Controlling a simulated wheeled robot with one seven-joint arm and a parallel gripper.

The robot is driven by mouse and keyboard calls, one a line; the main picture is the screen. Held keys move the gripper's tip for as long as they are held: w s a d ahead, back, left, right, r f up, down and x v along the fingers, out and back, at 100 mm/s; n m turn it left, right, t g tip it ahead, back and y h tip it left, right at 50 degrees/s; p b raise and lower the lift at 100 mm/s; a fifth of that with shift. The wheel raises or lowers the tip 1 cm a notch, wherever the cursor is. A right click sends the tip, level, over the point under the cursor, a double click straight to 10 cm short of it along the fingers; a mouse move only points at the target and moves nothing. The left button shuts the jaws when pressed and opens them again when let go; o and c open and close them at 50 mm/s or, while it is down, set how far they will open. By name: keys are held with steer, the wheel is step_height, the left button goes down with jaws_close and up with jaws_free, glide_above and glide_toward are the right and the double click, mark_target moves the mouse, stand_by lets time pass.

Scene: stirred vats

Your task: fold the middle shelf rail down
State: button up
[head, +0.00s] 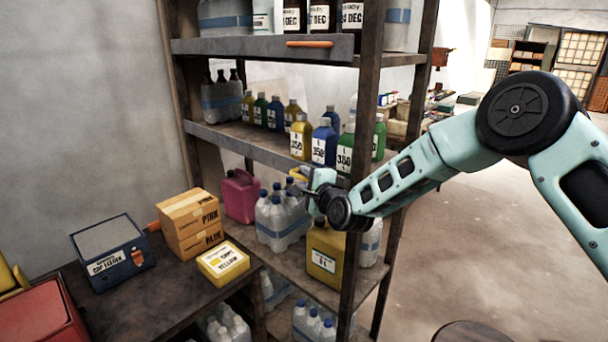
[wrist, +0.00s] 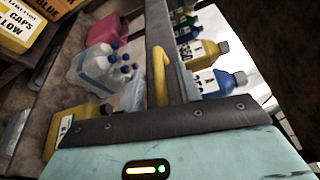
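The middle shelf rail (head: 240,143) is a grey bar along the front of the middle shelf, below the bottles. The rail (wrist: 158,25) also runs up the middle of the wrist view. Its yellow handle (wrist: 159,75) shows there between my fingers. My gripper (head: 306,186) is at the right part of this rail, in front of the shelf. In the wrist view my gripper (wrist: 160,92) has one finger on each side of the handle, with what look like narrow gaps, so it appears open around it. Contact is hard to see.
The upper shelf rail (head: 270,46) has an orange handle (head: 310,44). Yellow, blue and green bottles (head: 324,142) stand behind the middle rail. A rusty post (head: 366,110) is close to my gripper. Boxes (head: 190,222) stand on a bench at left. Open floor (head: 460,240) lies at right.

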steer(key=shift+w+a, duration=0.2)
steer(key=shift+w, duration=0.2)
jaws_close()
steer(key=shift+f, duration=0.15)
